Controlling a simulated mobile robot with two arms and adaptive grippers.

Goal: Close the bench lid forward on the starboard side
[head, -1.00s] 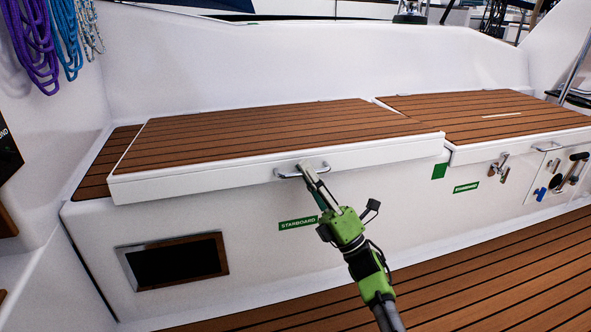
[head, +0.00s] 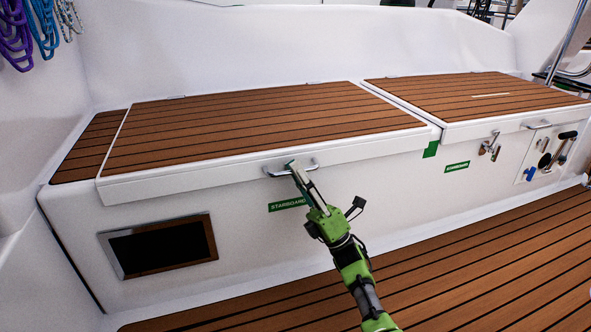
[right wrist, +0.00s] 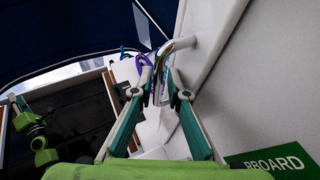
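The forward bench lid (head: 260,125) is teak-slatted with a white front edge, on the left part of the bench above the green STARBOARD label (head: 288,204). It lies down on the bench, about level with the neighbouring lid; any thin gap under its edge is hard to tell. My right gripper (head: 292,166) is at the metal handle (head: 313,167) on the lid's front edge.
A second teak lid (head: 470,100) lies to the right, with a latch (head: 490,146) and a control panel (head: 545,160) below. A dark recess (head: 160,247) is in the bench front. Ropes (head: 40,30) hang at upper left. The teak deck (head: 450,265) is clear.

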